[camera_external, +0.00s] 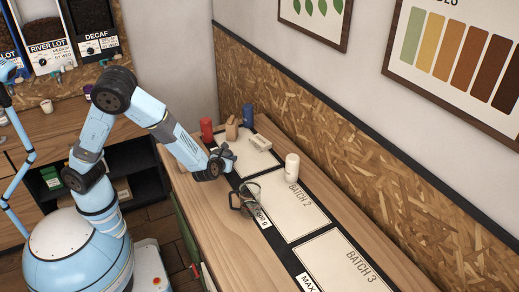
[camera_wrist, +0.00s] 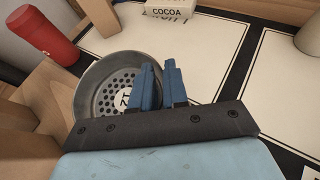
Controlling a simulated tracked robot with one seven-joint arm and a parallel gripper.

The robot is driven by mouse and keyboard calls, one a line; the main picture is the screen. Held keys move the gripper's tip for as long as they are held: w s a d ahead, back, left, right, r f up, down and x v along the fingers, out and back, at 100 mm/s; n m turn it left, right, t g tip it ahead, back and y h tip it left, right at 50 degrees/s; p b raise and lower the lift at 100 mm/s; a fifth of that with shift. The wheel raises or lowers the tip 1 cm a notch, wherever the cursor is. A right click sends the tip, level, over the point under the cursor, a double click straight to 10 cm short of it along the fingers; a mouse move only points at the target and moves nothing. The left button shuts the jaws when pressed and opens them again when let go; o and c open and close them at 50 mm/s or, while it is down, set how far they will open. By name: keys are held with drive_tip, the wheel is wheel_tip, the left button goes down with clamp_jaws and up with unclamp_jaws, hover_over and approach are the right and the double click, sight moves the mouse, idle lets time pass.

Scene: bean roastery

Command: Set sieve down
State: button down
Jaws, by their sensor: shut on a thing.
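My gripper (camera_wrist: 160,80) is shut on the rim of the sieve, with its two blue fingers at the sieve's right side in the wrist view. The sieve (camera_wrist: 88,80) is a round, dark metal pan with a perforated bottom and a small white label bearing black marks. It shows over a pale mat (camera_wrist: 205,40); I cannot tell whether it touches it. In the external view my gripper (camera_external: 228,155) is over the far part of the bench, at the first mat; the sieve is not clearly visible there.
A red can (camera_external: 206,130), a wooden object (camera_external: 232,128) and a blue can (camera_external: 247,116) stand at the back. A cocoa box (camera_external: 261,142) and a white canister (camera_external: 291,167) are close by. Dark eyewear-like item (camera_external: 247,205) lies nearer. Mats BATCH 2 (camera_external: 300,222) and BATCH 3 (camera_external: 345,272) look mostly clear.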

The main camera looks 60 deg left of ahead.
sight(232, 173)
drive_tip(key=shift+f, duration=2.4)
drive_tip(key=c, duration=1.1)
unclamp_jaws()
